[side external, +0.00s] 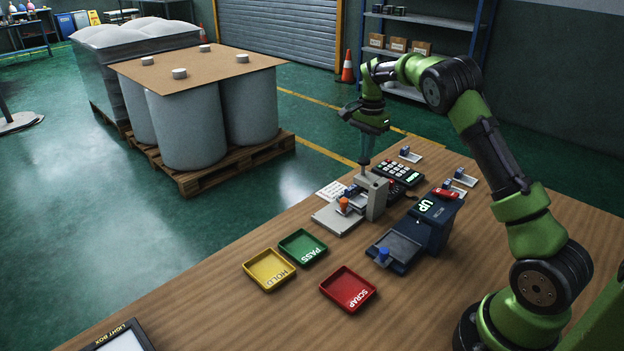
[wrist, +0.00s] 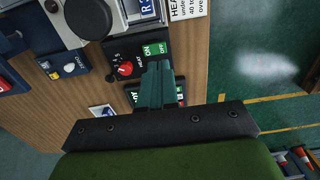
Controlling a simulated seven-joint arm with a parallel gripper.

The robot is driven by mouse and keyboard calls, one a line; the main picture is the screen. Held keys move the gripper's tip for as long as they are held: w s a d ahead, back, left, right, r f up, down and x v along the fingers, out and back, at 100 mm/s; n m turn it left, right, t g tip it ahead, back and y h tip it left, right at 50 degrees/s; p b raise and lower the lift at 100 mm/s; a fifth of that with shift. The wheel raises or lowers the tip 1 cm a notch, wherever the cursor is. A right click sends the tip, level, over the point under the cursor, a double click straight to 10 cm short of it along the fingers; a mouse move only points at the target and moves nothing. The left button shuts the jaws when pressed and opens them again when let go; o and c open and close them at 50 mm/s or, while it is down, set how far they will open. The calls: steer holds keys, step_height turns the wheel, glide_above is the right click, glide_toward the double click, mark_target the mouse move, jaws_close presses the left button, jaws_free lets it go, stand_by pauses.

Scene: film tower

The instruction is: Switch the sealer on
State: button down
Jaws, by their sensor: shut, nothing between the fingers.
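The sealer (side external: 376,198) stands on the wooden bench in the side view, a pale unit with an upright block. My gripper (side external: 364,162) is shut and empty, pointing down just above or behind the upright block. In the wrist view its fingertips (wrist: 159,66) lie over the panel just below the ON and OFF labels. They hide whatever is under them, and I cannot tell whether they touch the panel.
A black keypad device (side external: 401,174) stands close behind the sealer. A blue machine reading UP (side external: 432,208) stands to its right. Yellow (side external: 268,270), green (side external: 302,247) and red (side external: 348,290) trays lie in front.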

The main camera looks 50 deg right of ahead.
step_height(320, 180, down, 7)
steer(key=shift+f, duration=0.1)
stand_by(0.4)
steer(key=shift+w+f, duration=0.1)
steer(key=shift+f, duration=0.1)
steer(key=shift+s+r, duration=0.15)
steer(key=shift+s, duration=0.75)
